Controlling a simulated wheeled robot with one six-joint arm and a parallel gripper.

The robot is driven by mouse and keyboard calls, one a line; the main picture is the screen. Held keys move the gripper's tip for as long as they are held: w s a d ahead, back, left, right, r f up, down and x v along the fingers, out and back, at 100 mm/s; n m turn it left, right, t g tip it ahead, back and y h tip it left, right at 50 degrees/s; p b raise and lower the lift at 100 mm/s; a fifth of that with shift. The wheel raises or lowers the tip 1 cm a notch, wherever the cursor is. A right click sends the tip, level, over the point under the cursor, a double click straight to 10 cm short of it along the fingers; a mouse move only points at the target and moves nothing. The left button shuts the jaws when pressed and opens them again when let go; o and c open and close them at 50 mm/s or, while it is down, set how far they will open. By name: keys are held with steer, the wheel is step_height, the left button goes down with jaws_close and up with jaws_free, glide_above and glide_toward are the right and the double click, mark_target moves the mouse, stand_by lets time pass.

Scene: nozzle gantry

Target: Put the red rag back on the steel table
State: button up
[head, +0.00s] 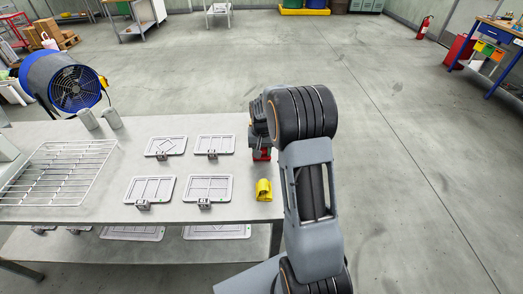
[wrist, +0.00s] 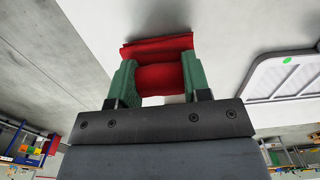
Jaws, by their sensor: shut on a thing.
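My gripper (wrist: 158,82) is shut on the red rag (wrist: 158,50), whose folded cloth is pinched between the two green fingers in the wrist view. In the head view a small part of the red rag (head: 262,155) shows below my wrist, at the right end of the steel table (head: 105,206). My arm hides most of it there. The rag is at or close above the table top; I cannot tell whether it touches.
Several grey framed plates (head: 208,188) with small clamps lie on the table left of my gripper. A yellow rag (head: 264,190) lies near the right edge. A wire rack (head: 62,172), two grey cylinders (head: 88,119) and a blue fan (head: 75,86) are at the left.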

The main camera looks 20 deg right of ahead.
mark_target(262, 149)
steer(key=shift+f, duration=0.2)
steer(key=o, duration=1)
steer(key=shift+o, duration=0.2)
steer(key=shift+r, duration=0.1)
step_height(262, 149, up, 12)
steer(key=s+a+n+t, duration=0.1)
steer(key=s+a, duration=0.2)
steer(key=s, duration=0.4)
steer(key=s+a+r+n+t, duration=0.1)
steer(key=s+a+n, duration=0.1)
steer(key=s+a, duration=0.2)
steer(key=s+a+r+n+t, duration=0.1)
steer(key=s+a, duration=0.2)
steer(key=s, duration=0.7)
steer(key=shift+s+a+n+t, duration=0.25)
steer(key=shift+a+n+t, duration=0.15)
